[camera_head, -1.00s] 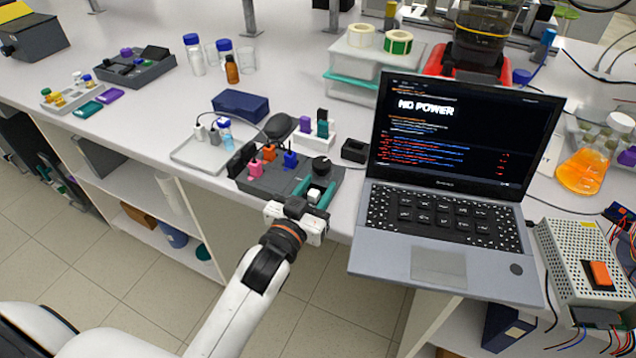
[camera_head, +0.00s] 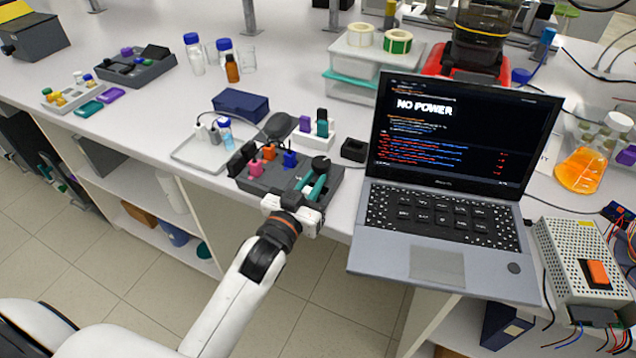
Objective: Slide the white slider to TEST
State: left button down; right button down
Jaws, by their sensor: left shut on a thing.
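The dark grey rig (camera_head: 268,184) sits at the bench's front edge, with pink (camera_head: 255,168), orange (camera_head: 269,153) and blue (camera_head: 290,159) parts and a black knob (camera_head: 320,164) on top. My left gripper (camera_head: 314,186) reaches in from below over the rig's right end. Its teal fingers are close together, shut on the white slider, which is mostly hidden between them. The TEST marking is too small to read. My right gripper is not in view.
An open laptop (camera_head: 440,262) reading "NO POWER" stands just right of the rig. A small black box (camera_head: 353,150) and a white rack (camera_head: 316,138) are behind it. A shallow tray (camera_head: 196,153) lies to the left. A perforated power supply (camera_head: 580,262) is at far right.

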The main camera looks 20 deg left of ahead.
aim_at(298, 179)
pick_arm(q)
jog(key=a, duration=0.2)
jog(key=shift+w+a, duration=0.15)
jog(key=shift+a, duration=0.25)
jog(key=shift+d, duration=0.1)
jog(key=c, duration=1.7)
grip_release()
jog(key=o, duration=0.4)
jog(key=shift+a, duration=0.2)
jog(key=shift+d, duration=0.1)
